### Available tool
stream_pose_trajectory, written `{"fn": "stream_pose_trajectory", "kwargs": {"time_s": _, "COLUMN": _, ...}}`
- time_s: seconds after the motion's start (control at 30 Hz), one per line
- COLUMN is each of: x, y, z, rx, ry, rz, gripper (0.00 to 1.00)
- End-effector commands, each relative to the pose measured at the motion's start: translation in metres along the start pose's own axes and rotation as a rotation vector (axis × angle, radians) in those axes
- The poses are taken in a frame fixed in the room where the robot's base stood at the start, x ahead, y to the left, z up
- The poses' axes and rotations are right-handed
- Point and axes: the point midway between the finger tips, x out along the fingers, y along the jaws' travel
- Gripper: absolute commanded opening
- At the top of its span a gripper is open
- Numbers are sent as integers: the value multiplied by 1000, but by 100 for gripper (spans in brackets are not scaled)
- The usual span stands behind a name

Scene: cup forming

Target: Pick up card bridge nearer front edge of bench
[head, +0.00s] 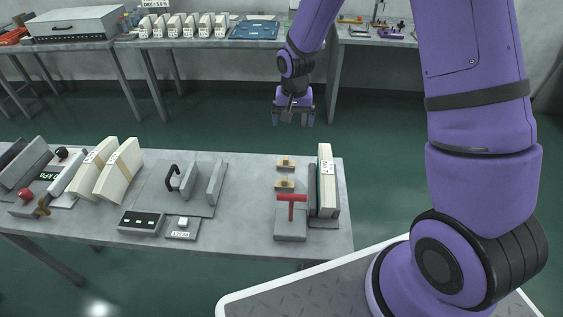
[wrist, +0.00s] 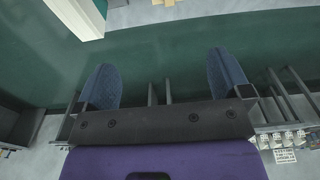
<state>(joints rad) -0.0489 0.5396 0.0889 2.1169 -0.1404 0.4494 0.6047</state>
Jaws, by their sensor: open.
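Two small tan card bridges sit on the near grey bench (head: 250,172), left of the upright white block. The one nearer the front edge (head: 284,184) is just behind the red T-handle; the other card bridge (head: 285,162) is nearer the back edge. My gripper (head: 293,118) hangs open and empty beyond the back edge of the bench, over the green floor.
The red T-handle fixture (head: 291,215) and the tall white block (head: 326,180) stand close to the bridges. A grey plate with a black handle (head: 175,185) and white slabs (head: 118,170) are to the left. Bare bench top lies between.

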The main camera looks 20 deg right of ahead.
Motion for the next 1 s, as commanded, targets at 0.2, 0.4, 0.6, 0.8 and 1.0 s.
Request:
{"fn": "stream_pose_trajectory", "kwargs": {"time_s": 0.2, "x": 50, "y": -9, "z": -2, "rx": 30, "ry": -38, "rz": 6, "gripper": 96}}
{"fn": "stream_pose_trajectory", "kwargs": {"time_s": 0.4, "x": 70, "y": -11, "z": 0, "rx": 38, "ry": -47, "rz": 8, "gripper": 96}}
{"fn": "stream_pose_trajectory", "kwargs": {"time_s": 0.6, "x": 99, "y": -11, "z": 1, "rx": 38, "ry": -46, "rz": 7, "gripper": 96}}
{"fn": "stream_pose_trajectory", "kwargs": {"time_s": 0.8, "x": 115, "y": -10, "z": 2, "rx": 38, "ry": -44, "rz": 7, "gripper": 96}}
{"fn": "stream_pose_trajectory", "kwargs": {"time_s": 1.0, "x": 134, "y": -9, "z": 4, "rx": 37, "ry": -46, "rz": 8, "gripper": 96}}
